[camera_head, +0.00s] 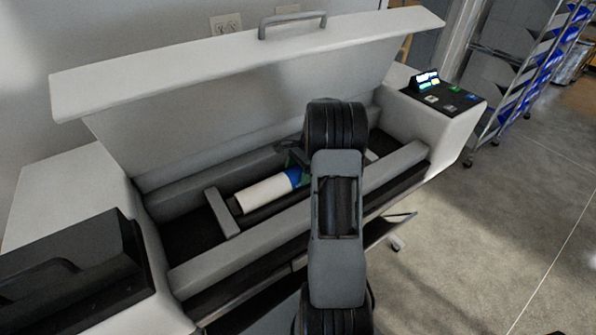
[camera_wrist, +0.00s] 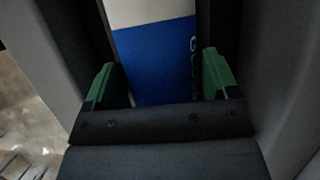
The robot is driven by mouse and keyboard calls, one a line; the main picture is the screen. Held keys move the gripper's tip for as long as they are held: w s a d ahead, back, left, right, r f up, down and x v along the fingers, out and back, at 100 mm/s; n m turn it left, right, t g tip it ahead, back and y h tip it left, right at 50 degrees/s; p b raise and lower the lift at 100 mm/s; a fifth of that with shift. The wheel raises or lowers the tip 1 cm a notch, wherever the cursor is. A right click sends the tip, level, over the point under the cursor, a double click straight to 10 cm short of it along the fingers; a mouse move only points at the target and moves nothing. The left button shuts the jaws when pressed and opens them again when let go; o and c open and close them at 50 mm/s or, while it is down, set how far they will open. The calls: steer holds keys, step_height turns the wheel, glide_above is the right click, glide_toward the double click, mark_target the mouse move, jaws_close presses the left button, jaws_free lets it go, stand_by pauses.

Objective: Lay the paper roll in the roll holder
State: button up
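The paper roll (camera_head: 268,192) is white with a blue band and a dark left end. It lies lengthwise low in the open printer's trough, its left end close to the grey left support of the roll holder (camera_head: 222,213). My gripper (camera_head: 300,172) is at the roll's blue part; my arm hides the roll's right end and much of the right side of the holder. I cannot tell whether the roll rests on the supports.
The printer's raised lid (camera_head: 250,75) stands behind the trough. A control panel (camera_head: 445,98) is on the right end and a black block with a handle (camera_head: 75,270) on the left. Shelving with blue bins (camera_head: 540,75) stands far right; the floor (camera_head: 500,230) there is clear.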

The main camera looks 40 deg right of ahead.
steer(key=o, duration=0.3)
steer(key=shift+o, duration=0.2)
